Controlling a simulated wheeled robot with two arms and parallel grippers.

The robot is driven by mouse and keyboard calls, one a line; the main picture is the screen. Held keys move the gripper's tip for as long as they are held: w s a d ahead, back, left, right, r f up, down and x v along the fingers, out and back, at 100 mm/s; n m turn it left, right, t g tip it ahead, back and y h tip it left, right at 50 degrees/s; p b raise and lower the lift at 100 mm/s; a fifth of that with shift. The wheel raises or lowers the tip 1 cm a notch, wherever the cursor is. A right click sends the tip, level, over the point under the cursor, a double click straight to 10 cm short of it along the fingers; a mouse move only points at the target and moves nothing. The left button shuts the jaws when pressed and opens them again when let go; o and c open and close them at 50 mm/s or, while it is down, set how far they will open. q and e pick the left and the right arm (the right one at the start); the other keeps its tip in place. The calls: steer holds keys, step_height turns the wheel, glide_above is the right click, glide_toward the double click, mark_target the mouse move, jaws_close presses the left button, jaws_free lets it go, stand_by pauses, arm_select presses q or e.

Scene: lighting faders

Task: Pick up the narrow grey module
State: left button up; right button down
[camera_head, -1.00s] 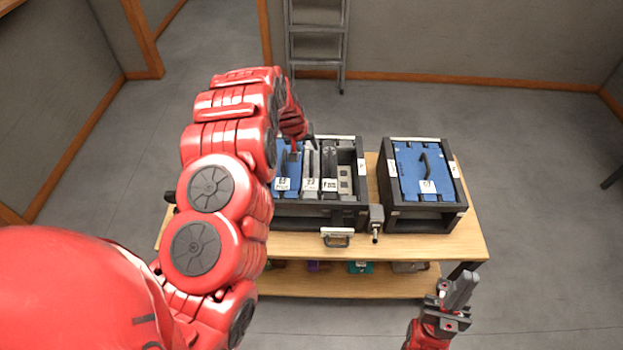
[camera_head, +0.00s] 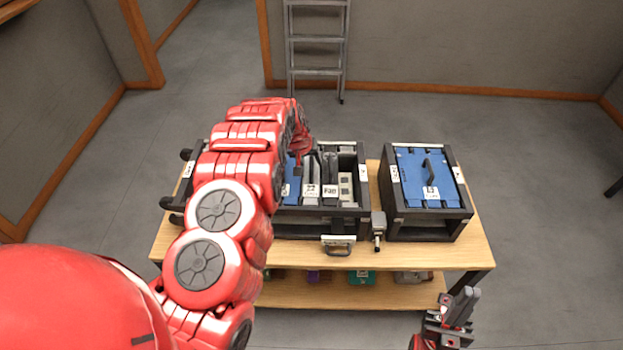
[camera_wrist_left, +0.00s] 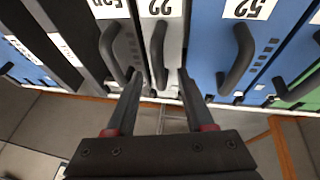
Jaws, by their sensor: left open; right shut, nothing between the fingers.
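A narrow light grey module (camera_wrist_left: 171,42) with a white label and a dark handle stands between other modules in the left wrist view. In the head view it stands in the left case, its label (camera_head: 312,190) facing me. My left gripper (camera_wrist_left: 160,84) is open, its fingers on either side of the lower end of this module's handle (camera_wrist_left: 157,55). I cannot tell whether they touch it. In the head view my left arm comes over the case and hides its left part. My right gripper (camera_head: 460,307) is shut and empty at the lower right, away from the cases.
A darker grey module (camera_wrist_left: 121,35) and a blue module (camera_wrist_left: 228,50) flank the grey one closely. The black left case (camera_head: 362,170) and a second case with a blue module (camera_head: 432,180) stand on a wooden table (camera_head: 300,250). A ladder (camera_head: 318,50) stands behind.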

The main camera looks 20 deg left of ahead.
arm_select(q)
steer(key=shift+x, duration=1.4)
jaws_close()
stand_by(0.5)
